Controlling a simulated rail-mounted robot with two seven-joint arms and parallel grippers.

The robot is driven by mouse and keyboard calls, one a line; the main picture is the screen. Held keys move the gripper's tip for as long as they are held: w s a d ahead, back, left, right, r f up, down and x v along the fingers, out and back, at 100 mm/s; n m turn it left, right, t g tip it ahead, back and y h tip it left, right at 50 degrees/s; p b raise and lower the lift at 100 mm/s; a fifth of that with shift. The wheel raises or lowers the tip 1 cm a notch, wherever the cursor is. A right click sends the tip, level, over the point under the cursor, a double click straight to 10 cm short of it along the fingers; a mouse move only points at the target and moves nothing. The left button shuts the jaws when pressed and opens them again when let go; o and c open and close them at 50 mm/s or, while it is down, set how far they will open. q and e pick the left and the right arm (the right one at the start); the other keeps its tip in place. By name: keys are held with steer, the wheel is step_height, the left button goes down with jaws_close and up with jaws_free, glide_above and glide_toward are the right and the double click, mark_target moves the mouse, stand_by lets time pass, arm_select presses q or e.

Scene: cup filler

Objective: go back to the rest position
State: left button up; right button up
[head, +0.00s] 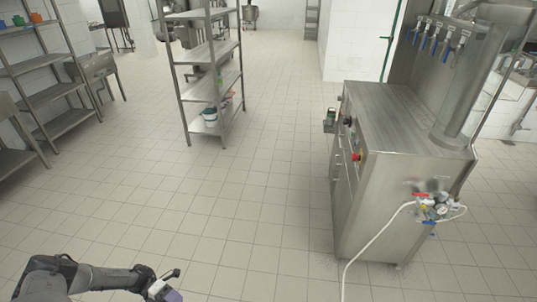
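My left arm comes in at the lower left of the head view. Its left gripper (168,290) is at the bottom edge, over the tiled floor, partly cut off by the frame. The fingers are too small and cut off to tell whether they are open or shut. My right gripper is not in view. The steel cup filler machine (385,165) stands on the right, well apart from my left gripper.
A white hose (376,236) hangs from the gauges on the machine's side to the floor. A metal shelf rack (210,87) stands at the back, and another rack (45,62) is at the left. The tiled floor (245,190) between them is clear.

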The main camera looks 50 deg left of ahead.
arm_select(q)
steer(key=w+a+f+n+y, duration=0.8)
steer(key=n+y, duration=0.6)
steer(key=y, duration=0.3)
steer(key=s+d+r+n+g+y+p, duration=0.15)
steer(key=d+r+n+g+p, duration=0.75)
steer(key=d+r, duration=1.5)
steer(key=w+d+r+n+t+h+p, duration=0.1)
steer(key=d+r+p, duration=0.4)
steer(key=r+p, duration=0.9)
steer(key=d+r+n+t+h+p, duration=0.2)
steer(key=d+r+t+h+p, duration=0.1)
steer(key=r+p, duration=1)
step_height(320, 180, up, 5)
steer(key=shift+w+d+f+n+t+p, duration=0.15)
steer(key=shift+w+d+n+t+p, duration=0.25)
steer(key=shift+d+t, duration=0.6)
